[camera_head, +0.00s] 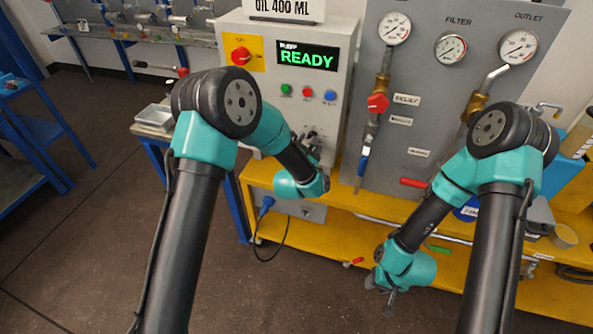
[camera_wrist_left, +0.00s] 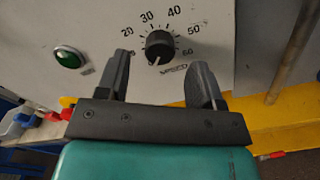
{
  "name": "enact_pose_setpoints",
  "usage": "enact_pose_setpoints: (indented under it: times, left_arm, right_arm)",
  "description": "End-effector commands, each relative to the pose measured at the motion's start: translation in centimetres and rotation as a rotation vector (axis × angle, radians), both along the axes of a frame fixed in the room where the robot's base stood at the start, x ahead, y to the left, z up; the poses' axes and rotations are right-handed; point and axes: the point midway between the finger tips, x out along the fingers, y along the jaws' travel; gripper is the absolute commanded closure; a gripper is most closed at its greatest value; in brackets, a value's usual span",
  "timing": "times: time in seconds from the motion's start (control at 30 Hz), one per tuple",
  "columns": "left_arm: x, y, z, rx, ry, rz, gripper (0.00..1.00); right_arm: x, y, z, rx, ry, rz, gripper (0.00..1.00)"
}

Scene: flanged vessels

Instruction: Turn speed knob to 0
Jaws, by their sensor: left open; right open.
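The black speed knob (camera_wrist_left: 159,47) is on the grey panel in the left wrist view, inside a printed dial with 20, 30, 40, 50 and 60 visible. A pale mark shows near its lower edge; I cannot read its setting surely. My left gripper (camera_wrist_left: 162,72) is open, with one finger on each side of the knob and the knob between them in the picture. I cannot tell whether they touch it. In the head view my left gripper (camera_head: 312,145) is at the control box (camera_head: 262,110), hiding the dial. My right gripper (camera_head: 387,296) is open, low and empty.
A green button (camera_wrist_left: 69,58) sits left of the dial. The box has a READY display (camera_head: 307,57) and a red switch (camera_head: 241,55). A grey gauge panel (camera_head: 440,90) with pipes and valves stands right. A yellow bench (camera_head: 390,236) runs below.

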Motion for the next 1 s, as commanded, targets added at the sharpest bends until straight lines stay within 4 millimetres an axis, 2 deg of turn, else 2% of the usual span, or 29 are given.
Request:
enact_pose_setpoints:
  times: [0.63,0.8,1.0]
  left_arm:
    - [-11.8,3.0,0.0,0.002,0.002,-0.002,0.39]
    - [-13.6,3.5,0.0,0.001,0.000,-0.001,0.39]
    - [-14.0,3.7,0.0,0.000,0.000,0.000,0.39]
  right_arm:
    - [0.0,0.0,0.0,0.000,0.000,0.000,0.57]
    - [0.0,0.0,0.0,0.000,0.000,0.000,0.57]
    - [0.0,0.0,0.0,0.000,0.000,0.000,0.57]
